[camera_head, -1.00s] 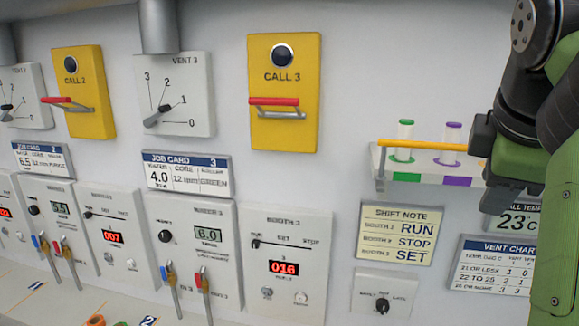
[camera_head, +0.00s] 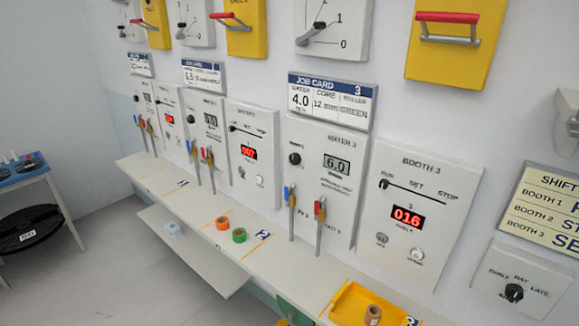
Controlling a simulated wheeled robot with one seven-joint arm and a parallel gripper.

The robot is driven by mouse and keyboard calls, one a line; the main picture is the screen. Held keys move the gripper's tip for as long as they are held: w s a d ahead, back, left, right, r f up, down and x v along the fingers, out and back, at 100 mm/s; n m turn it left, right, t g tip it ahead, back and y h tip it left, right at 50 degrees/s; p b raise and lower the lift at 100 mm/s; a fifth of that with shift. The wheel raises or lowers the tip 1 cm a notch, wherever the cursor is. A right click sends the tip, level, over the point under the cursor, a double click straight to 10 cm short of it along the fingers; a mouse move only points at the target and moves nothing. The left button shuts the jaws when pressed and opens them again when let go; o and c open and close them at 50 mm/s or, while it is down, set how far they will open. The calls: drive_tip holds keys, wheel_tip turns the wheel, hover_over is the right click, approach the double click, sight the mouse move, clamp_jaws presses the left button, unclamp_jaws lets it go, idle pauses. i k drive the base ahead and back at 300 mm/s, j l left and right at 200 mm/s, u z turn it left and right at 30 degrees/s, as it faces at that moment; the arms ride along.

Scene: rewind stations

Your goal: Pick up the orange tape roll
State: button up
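The orange tape roll (camera_head: 222,223) lies on the long white counter (camera_head: 185,205), below the booth panels. A green tape roll (camera_head: 239,235) lies just to its right, close beside it. My gripper is not in view in the current head view, so its distance to the orange roll and its state are hidden.
A yellow tray (camera_head: 343,305) with a brown roll (camera_head: 373,314) sits on the counter at the lower right. Taps (camera_head: 292,212) stand out from the panels over the counter. A lower shelf (camera_head: 190,255) juts out below. A blue-topped table (camera_head: 22,176) stands far left; floor between is clear.

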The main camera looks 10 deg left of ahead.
sight(222, 223)
drive_tip(key=u, duration=1.25)
